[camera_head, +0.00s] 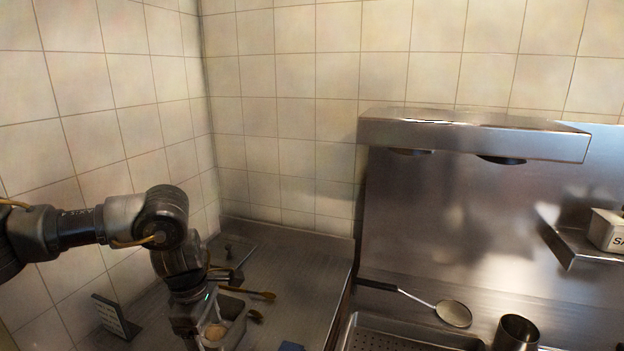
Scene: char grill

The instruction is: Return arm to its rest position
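My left arm reaches in from the left side of the head view and bends downward over the steel counter (300,270). My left gripper (188,335) points down at the bottom edge, just left of a small metal container (238,332). Its fingertips are cut off or too dark to make out, so I cannot tell whether it is open or holds anything. My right arm and gripper are not in view.
Tongs or spoons with tan ends (262,295) lie by the container. A small dark sign (115,317) stands left of my gripper.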

